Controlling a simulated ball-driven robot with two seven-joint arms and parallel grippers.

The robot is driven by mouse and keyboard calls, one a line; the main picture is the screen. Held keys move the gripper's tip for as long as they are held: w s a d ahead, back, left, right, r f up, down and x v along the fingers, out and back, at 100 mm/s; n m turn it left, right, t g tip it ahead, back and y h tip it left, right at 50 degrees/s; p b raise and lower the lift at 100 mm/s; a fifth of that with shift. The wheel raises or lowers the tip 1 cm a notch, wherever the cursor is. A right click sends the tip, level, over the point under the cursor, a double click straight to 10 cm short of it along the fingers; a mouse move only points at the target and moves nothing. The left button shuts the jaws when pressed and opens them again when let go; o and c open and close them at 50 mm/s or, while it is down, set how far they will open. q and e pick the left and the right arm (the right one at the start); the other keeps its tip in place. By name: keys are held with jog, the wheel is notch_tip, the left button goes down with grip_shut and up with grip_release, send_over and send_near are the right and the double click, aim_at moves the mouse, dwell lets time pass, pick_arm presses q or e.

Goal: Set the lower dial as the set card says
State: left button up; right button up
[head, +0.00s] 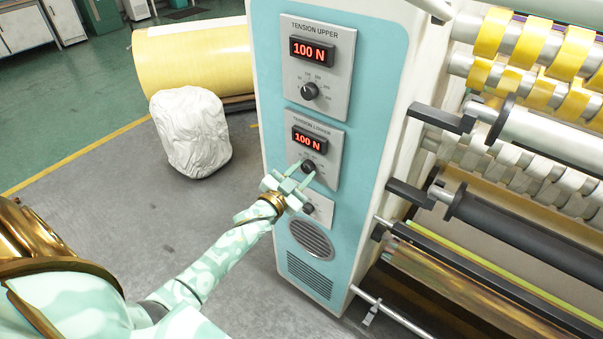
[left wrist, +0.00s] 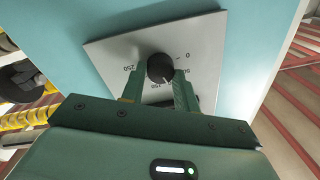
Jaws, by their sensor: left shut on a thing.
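The lower dial (head: 309,166) is a small dark knob on the grey TENSION LOWER panel (head: 333,150). The red display (head: 309,140) above it reads 100 N. In the left wrist view, the black dial (left wrist: 160,67) sits on its plate, with 0, 50 and 250 among the scale marks. My left gripper (head: 302,171) is at this dial, its pale green fingers on either side of it and shut on it; the fingers also show in the left wrist view (left wrist: 159,82). I do not see a set card. My right gripper is out of view.
The TENSION UPPER panel (head: 318,65) above also reads 100 N and has its own dial (head: 309,91). A small panel (head: 318,207) is below, partly behind my gripper. Rollers (head: 520,225) fill the right side. A white wrapped bundle (head: 190,130) stands on the floor left.

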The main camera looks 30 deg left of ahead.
pick_arm(q)
jog(key=o, duration=1)
jog(key=shift+c, duration=0.2)
jog(key=s+p, duration=0.1)
jog(key=s, duration=1.5)
jog(key=shift+s+a+f, duration=0.15)
jog(key=shift+a+f, duration=0.1)
jog(key=shift+f, duration=0.05)
